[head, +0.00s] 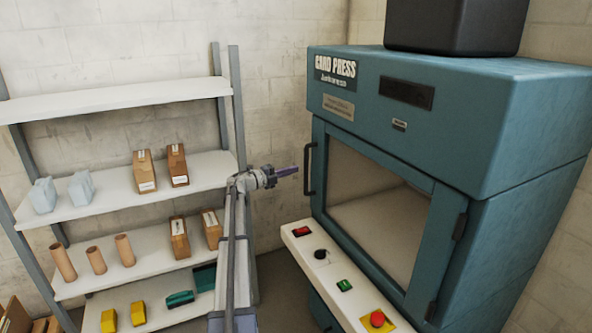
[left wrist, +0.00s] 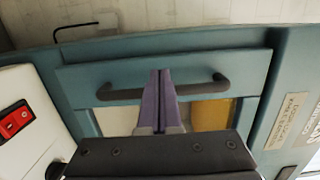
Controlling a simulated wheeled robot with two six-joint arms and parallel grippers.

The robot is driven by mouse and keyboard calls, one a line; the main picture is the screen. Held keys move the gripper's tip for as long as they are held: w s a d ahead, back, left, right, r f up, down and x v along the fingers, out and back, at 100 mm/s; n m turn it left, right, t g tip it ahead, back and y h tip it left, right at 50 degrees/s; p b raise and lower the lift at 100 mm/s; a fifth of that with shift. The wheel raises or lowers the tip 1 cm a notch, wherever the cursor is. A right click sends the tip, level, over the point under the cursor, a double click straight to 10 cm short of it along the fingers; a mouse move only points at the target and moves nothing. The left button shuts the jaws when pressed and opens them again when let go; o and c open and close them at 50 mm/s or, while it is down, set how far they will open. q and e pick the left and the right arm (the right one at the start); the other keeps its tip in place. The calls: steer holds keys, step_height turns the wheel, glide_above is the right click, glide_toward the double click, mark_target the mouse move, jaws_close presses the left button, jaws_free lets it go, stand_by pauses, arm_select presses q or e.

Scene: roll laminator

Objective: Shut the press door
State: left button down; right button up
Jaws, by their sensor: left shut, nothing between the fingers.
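The teal card press (head: 520,140) stands at the right in the head view. Its door (head: 447,222) has a large window, a dark bar handle (head: 308,170) at the left side and hinges at the right. The door lies close to the front of the press; I cannot tell whether it is fully flush. My left gripper (head: 297,171) is shut and empty, just left of the handle. In the left wrist view its purple fingers (left wrist: 160,100) cross in front of the handle (left wrist: 125,94); contact is unclear. My right gripper is not in view.
A control panel (head: 322,256) with buttons and a red knob (head: 377,319) juts out below the door. A shelf rack (head: 110,198) with boxes, tubes and other goods stands at the left. A black bin (head: 455,25) sits on the press.

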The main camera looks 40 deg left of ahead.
arm_select(q)
steer(key=v, duration=0.8)
steer(key=shift+a, duration=0.45)
steer(key=shift+s, duration=0.1)
